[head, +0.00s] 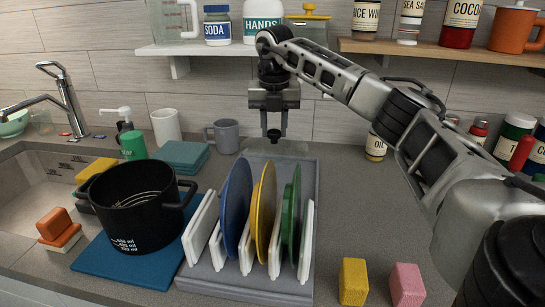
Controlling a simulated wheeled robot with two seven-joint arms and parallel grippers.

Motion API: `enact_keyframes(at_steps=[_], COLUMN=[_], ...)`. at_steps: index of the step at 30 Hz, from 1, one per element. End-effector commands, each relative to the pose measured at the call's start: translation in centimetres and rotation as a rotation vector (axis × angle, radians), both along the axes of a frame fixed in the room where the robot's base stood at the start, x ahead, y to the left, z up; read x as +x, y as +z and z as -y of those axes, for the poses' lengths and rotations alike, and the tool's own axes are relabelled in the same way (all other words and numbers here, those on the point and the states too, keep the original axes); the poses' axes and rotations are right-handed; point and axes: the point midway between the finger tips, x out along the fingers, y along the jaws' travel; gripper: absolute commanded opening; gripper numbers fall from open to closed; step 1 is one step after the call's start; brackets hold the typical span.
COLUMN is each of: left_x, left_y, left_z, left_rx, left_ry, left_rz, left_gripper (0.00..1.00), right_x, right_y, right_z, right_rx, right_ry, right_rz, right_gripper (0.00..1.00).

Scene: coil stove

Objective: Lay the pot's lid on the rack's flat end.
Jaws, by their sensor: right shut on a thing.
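My right gripper (274,122) points down over the far end of the grey dish rack (308,170). It is shut on the dark knob of the lid (262,147). The lid looks clear or grey and is hard to tell from the rack's flat end under it. I cannot tell whether the lid touches that end. The black pot (135,225) stands open on a blue mat (105,262) at the left. My left gripper is out of view.
Blue, yellow (265,215) and green plates stand between white dividers in the rack's near part. A grey mug (226,137) and folded teal cloths (182,157) are left of the rack's far end. Shelves hang above.

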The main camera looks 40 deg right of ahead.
Motion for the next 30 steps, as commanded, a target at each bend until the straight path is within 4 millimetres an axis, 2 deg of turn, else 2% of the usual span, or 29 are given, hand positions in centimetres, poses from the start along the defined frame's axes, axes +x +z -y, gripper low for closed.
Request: enact_keyframes(at_steps=[1,4,11,18,29,30], left_x=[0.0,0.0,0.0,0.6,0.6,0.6], left_y=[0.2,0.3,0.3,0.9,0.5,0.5], left_z=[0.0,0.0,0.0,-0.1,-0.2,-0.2], left_rx=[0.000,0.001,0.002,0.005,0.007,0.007], left_ry=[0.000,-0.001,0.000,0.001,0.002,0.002], left_rz=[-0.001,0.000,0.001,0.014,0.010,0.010], left_gripper=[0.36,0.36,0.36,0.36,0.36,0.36], right_x=[-0.1,-0.1,0.0,0.0,0.0,0.0], right_y=[-1.2,-3.0,-4.7,-7.9,-8.5,-8.4], right_z=[0.0,0.0,0.0,0.0,0.0,0.0], right_rx=[0.000,0.001,0.001,0.000,0.000,0.001], right_ry=[0.001,0.001,0.000,0.000,0.000,0.000], right_rz=[-0.004,-0.002,0.001,0.000,0.001,0.001], right_gripper=[0.00,0.00,0.00,0.00,0.00,0.38])
